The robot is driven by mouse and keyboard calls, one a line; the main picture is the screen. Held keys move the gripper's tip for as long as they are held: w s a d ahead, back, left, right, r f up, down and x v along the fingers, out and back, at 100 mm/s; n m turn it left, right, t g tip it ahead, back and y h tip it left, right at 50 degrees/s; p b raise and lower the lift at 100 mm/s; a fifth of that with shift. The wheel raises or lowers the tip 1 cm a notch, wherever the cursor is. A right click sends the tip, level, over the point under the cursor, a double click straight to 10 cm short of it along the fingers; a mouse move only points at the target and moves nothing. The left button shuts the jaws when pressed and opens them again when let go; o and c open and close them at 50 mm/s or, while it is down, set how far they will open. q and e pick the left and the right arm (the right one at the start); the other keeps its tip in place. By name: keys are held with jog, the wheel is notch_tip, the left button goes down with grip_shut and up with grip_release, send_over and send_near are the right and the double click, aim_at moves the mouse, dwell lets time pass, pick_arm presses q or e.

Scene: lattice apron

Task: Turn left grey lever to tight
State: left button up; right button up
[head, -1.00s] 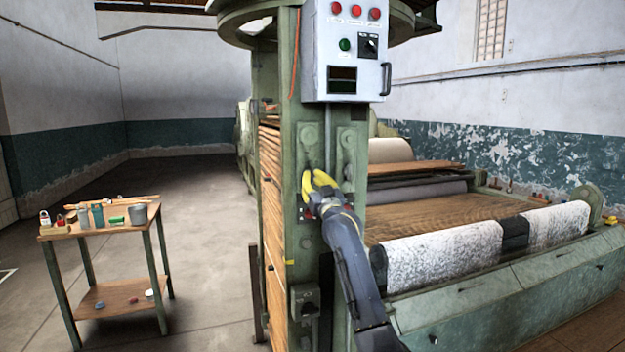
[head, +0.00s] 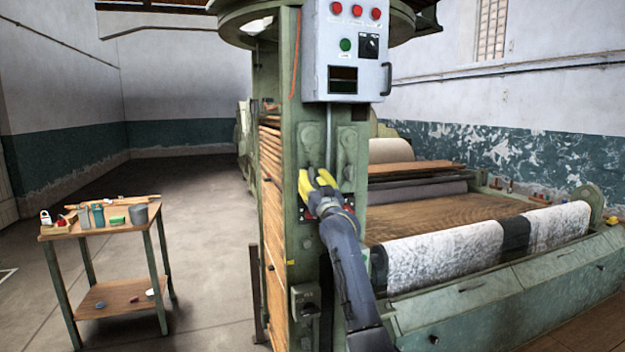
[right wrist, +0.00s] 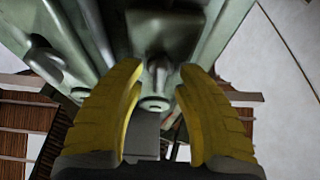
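Two grey-green levers hang side by side on the face of the green column in the head view. The left grey lever (head: 311,138) has a round upper end, and its lower part is close to my right gripper's fingertips. The other lever (head: 348,145) is just right of it. My right gripper (head: 318,178) has yellow fingers that point up at the column, just below the left lever. In the right wrist view the fingers (right wrist: 160,75) stand apart, with a grey rounded part (right wrist: 154,103) visible between them. I cannot tell whether they touch it. My left gripper is out of view.
A control box (head: 345,50) with red and green buttons is above the levers. A dark switch box (head: 305,301) is lower on the column. The roller machine (head: 440,255) fills the right side. A small wooden table (head: 100,228) with pots stands at left, with open floor between.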

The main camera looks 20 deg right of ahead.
jog(key=v, duration=1.2)
dwell(0.6)
